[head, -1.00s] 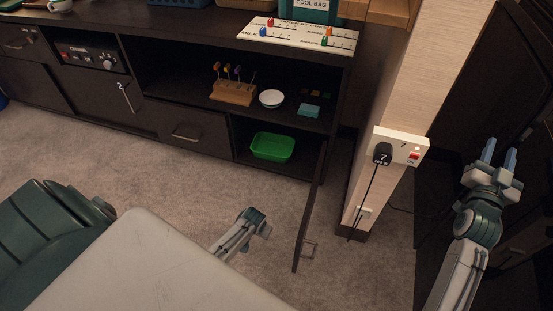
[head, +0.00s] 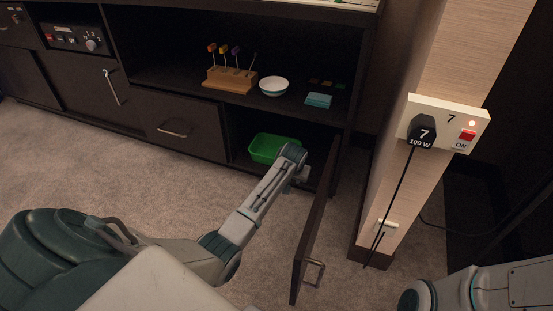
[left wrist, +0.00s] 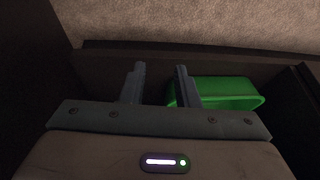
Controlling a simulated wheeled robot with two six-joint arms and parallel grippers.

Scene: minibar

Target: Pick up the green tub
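The green tub (head: 268,147) sits in the open lower cupboard at the right end of the dark cabinet. My left arm reaches to the cupboard, and its wrist hides the tub's right end in the head view. In the left wrist view my left gripper (left wrist: 159,72) is open, fingers apart. There the tub (left wrist: 228,92) is at the right, and one finger overlaps its left end, with a sliver of green showing between the fingers. I cannot tell whether they touch. My right gripper is outside the view; only part of its arm shows at lower right.
The open cupboard door (head: 313,235) stands just right of my left arm. The shelf above holds a wooden block with picks (head: 229,80), a bowl (head: 273,87) and a teal box (head: 318,100). A pillar with a socket panel (head: 455,122) and hanging cord is farther right.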

